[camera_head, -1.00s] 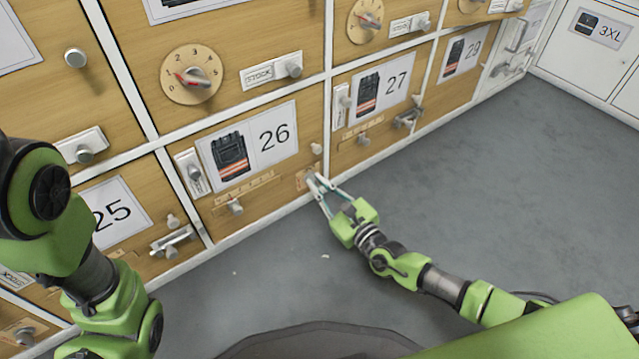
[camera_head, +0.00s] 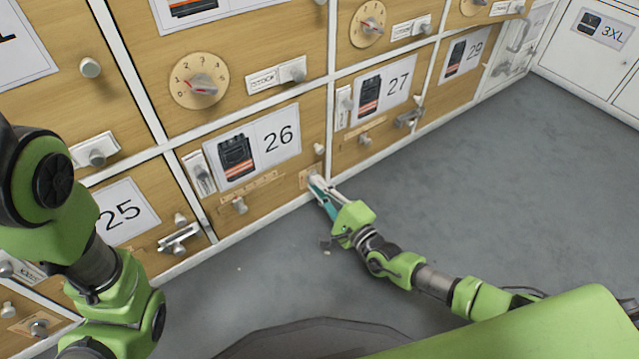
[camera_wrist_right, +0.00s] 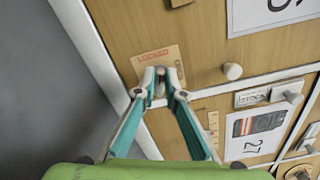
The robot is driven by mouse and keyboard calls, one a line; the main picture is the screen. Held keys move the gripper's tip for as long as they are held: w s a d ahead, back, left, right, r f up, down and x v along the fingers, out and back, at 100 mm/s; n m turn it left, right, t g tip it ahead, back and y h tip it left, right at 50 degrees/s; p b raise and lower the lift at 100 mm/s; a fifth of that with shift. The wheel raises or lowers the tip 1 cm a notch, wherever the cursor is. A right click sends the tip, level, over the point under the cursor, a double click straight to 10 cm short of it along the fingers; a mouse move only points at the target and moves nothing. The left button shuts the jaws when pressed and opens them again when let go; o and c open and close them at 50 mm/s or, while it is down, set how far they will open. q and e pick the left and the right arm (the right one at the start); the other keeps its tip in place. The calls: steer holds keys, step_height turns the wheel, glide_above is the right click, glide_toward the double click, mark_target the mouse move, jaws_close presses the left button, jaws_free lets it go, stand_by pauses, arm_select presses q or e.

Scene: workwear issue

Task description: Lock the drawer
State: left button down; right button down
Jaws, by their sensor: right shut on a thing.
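Drawer 26 (camera_head: 285,165) is a wooden front, closed, in the lower row of the cabinet, with a label picturing a vest. A small tan plate (camera_head: 304,178) sits at its lower right corner. In the right wrist view this plate (camera_wrist_right: 150,58) carries red lettering that looks like "LOCKED". My right gripper (camera_head: 315,182) is at this plate. In the right wrist view its fingers (camera_wrist_right: 160,86) are closed around a small lock knob (camera_wrist_right: 160,90), mostly hidden between the tips. My left arm shows at the left; its gripper is out of view.
Drawer 27 (camera_head: 350,149) is right of 26 and drawer 25 (camera_head: 147,240) left of it, both with small knobs and latches. Dials (camera_head: 198,80) and knobs protrude above. The grey floor (camera_head: 480,190) on the right is clear.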

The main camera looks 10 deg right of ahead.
steer(key=shift+f+n+p, duration=0.15)
steer(key=shift+n+p, duration=0.3)
steer(key=shift+n, duration=1.55)
steer(key=c, duration=2.1)
jaws_free()
steer(key=shift+a, duration=0.1)
steer(key=shift+s, duration=0.1)
steer(key=shift+s+d+f, duration=0.1)
steer(key=shift+s+d, duration=0.1)
steer(key=shift+s, duration=0.05)
steer(key=v, duration=1.1)
steer(key=shift+s, duration=0.15)
